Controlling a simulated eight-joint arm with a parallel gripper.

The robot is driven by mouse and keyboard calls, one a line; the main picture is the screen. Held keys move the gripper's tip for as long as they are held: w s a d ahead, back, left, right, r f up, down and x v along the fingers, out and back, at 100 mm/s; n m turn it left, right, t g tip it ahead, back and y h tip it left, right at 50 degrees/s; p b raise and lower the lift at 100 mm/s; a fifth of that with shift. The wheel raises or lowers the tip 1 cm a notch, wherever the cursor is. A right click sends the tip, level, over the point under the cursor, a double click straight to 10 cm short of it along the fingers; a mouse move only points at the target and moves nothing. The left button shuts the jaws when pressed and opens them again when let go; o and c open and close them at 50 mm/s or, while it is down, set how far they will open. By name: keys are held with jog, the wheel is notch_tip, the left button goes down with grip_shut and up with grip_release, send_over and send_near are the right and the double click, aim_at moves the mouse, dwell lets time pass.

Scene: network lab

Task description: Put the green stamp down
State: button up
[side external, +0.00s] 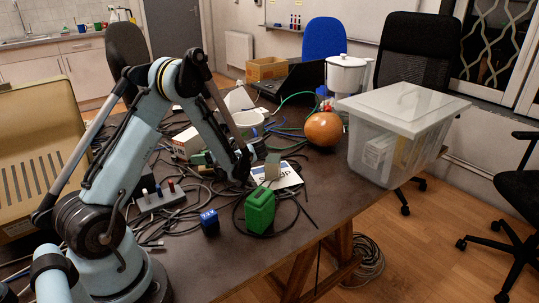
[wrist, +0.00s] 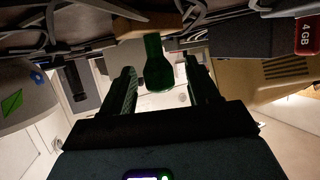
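In the wrist view, the green stamp (wrist: 157,65) shows as a dark green handle in the gap between the two fingers of my gripper (wrist: 161,78). A tan block (wrist: 148,23) adjoins its upper end in the picture; I cannot tell if it is part of the stamp. Clear space shows on both sides of the handle, so the fingers look open and apart from it. In the side external view, my gripper (side external: 242,172) is low over the cluttered table, and I cannot make out the stamp for certain there.
A green canister (side external: 260,211) and a small blue block (side external: 209,222) stand near the table's front. A grey-green block (side external: 272,166) is by a white card (side external: 289,177). Black cables surround them. An orange ball (side external: 323,129) and a clear lidded box (side external: 400,130) are right.

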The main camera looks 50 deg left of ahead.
jog(key=w+d+r+m+t+h, duration=0.35)
jog(key=d+r+m, duration=0.4)
jog(key=d, duration=0.65)
jog(key=s+d+r+m+t+h, duration=0.1)
jog(key=d+m+t+h, duration=0.2)
jog(key=d+m, duration=0.2)
jog(key=s+d+r+m+t+h, duration=0.1)
jog(key=s+d+m+t+h, duration=0.1)
jog(key=d+m, duration=0.3)
jog(key=s+d+r+m+t+h, duration=0.1)
jog(key=s+d+m+t+h, duration=0.1)
jog(key=d+m+t+h, duration=0.1)
jog(key=shift+s+d+m+t+h, duration=0.25)
jog(key=shift+d+m, duration=0.25)
jog(key=shift+d, duration=0.3)
jog(key=shift+d+m+t+h, duration=0.1)
jog(key=shift+d+m+h, duration=0.3)
jog(key=shift+d, duration=0.35)
